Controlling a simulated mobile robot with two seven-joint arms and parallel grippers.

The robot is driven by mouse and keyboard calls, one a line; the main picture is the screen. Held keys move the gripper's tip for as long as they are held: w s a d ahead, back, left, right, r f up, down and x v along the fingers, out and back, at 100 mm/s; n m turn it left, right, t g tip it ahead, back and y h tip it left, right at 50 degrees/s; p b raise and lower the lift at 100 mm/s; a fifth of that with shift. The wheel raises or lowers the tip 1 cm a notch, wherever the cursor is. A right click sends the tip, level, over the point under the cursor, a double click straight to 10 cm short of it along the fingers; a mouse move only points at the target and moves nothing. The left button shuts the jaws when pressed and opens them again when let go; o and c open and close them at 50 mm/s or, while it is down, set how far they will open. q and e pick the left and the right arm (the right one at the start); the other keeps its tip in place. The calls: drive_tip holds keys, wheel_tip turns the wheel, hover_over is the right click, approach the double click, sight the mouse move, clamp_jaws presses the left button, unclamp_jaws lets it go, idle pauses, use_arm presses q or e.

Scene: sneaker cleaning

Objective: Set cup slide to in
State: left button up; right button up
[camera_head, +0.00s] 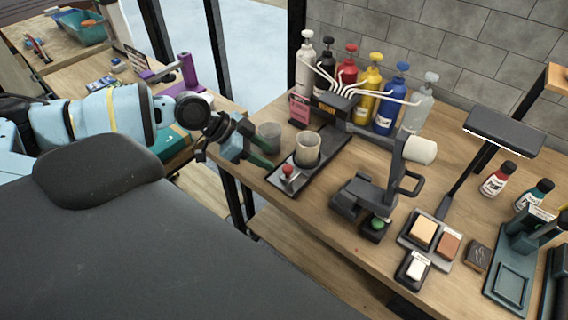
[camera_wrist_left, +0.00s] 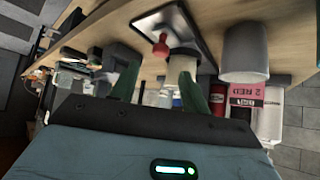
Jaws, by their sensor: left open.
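The cup slide (camera_head: 325,152) is a long dark tray on the bench, running from its front edge back under the black dispenser head (camera_head: 326,106). A cream cup (camera_head: 307,147) stands upright on it, in front of the dispenser. A red knob (camera_head: 288,170) rises at the slide's front end; the left wrist view also shows the knob (camera_wrist_left: 160,44) and the cup (camera_wrist_left: 183,62). My left gripper (camera_head: 258,153) is open and empty, with green fingers, left of the slide and apart from the knob. My right gripper is in neither view.
A grey cup (camera_head: 270,132) stands close beside my left fingers. Several colored bottles (camera_head: 368,90) with white tubes stand behind the slide. A dark press-like device (camera_head: 375,190) stands to the right. Bare bench top lies between the slide and that device.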

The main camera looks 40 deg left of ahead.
sight(287, 167)
use_arm(q)
drive_tip(key=shift+x, duration=3.45)
clamp_jaws()
